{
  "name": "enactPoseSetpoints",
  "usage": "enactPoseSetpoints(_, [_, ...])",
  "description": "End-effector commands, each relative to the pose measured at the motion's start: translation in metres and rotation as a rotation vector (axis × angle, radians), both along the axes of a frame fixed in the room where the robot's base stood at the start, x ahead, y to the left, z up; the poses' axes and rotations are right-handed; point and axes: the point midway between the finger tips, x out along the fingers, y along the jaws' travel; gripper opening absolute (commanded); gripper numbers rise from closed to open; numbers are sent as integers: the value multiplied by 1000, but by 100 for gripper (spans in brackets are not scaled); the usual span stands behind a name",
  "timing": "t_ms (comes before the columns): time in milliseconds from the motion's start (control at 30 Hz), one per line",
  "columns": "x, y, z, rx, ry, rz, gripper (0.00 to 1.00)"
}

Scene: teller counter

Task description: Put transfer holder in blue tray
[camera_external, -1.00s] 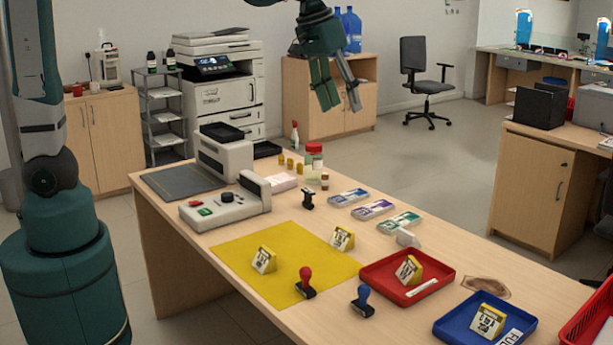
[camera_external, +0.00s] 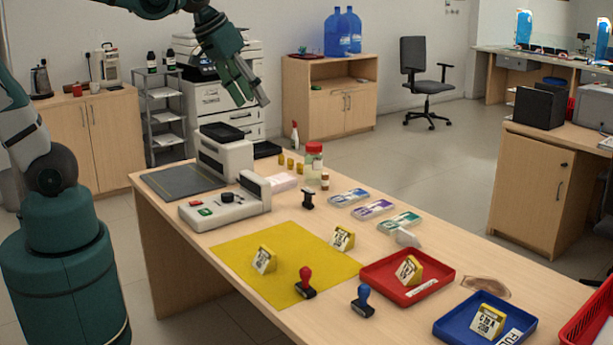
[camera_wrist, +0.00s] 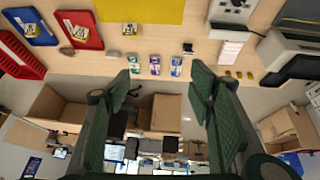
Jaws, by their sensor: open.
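Several yellow-and-white wedge-shaped holders show; their small labels are too blurred to tell which is the transfer holder. A third holder (camera_external: 408,269) sits in the red tray (camera_external: 384,272). A fourth holder (camera_external: 488,321) sits in the blue tray (camera_external: 453,323), which also appears at the wrist view's upper left (camera_wrist: 47,37). My gripper (camera_external: 253,101) is open and empty, high above the counter's far side, away from the holders.
A red-handled stamp (camera_external: 305,284) stands on the mat and a blue-handled stamp (camera_external: 363,301) near the trays. Several card packs (camera_external: 373,209), a red-lidded jar (camera_external: 314,160) and a grey machine (camera_external: 226,207) occupy the back and left. A red basket (camera_external: 592,322) is at right.

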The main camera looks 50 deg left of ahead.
Motion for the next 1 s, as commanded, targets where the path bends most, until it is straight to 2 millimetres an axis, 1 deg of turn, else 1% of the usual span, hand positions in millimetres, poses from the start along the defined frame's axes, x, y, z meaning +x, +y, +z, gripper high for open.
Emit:
enactPoseSetpoints(33, [-10,8,-3,4,-10,4,53])
enactPoseSetpoints(200, [-37,31,-14,19,-41,9,53])
enactPoseSetpoints(500, [-83,65,-39,50,-93,19,53])
enactPoseSetpoints(600, [-95,73,-46,59,-108,21,53])
enactPoseSetpoints(800, [-110,83,-57,73,-126,24,53])
enactPoseSetpoints(1000, [-113,85,-59,76,-130,24,53])
